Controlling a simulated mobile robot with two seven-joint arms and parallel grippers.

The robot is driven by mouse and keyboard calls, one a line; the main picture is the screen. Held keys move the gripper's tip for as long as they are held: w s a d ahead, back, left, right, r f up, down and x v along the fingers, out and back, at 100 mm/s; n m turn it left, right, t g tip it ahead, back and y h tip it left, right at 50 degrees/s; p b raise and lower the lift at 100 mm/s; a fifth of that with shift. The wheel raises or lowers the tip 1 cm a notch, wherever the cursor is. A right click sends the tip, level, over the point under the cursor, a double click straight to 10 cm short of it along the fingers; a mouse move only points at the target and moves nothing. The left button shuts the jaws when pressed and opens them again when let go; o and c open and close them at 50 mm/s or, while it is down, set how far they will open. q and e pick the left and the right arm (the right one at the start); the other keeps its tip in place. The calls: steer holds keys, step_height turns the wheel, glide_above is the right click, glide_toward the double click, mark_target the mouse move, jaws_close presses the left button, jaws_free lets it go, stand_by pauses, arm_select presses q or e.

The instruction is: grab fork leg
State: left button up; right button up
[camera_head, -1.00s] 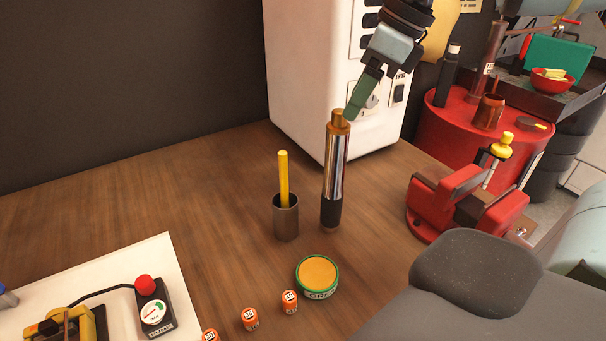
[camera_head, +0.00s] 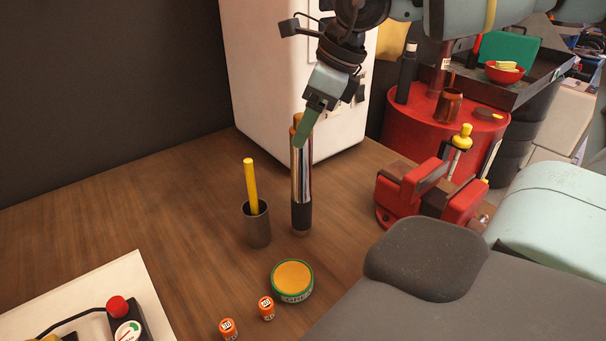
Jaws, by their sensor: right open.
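The fork leg (camera_head: 301,185) stands upright on the wooden bench, a chrome tube with a black lower end and a bronze-coloured top. My right gripper (camera_head: 304,132) comes down from above, and its green finger overlaps the upper part of the fork leg in the picture. The gripper is open; only one finger shows clearly, and I cannot tell whether it touches the tube. My left gripper is not in view.
A metal cup (camera_head: 257,228) with a yellow stick stands close left of the fork leg. A green-rimmed tin (camera_head: 292,282) and small orange cans (camera_head: 266,308) lie in front. A white cabinet (camera_head: 255,80) stands behind, a red vise (camera_head: 420,190) right.

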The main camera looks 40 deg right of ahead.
steer(key=shift+x, duration=1.5)
jaws_close()
steer(key=shift+r, duration=0.1)
steer(key=shift+w+r, duration=0.15)
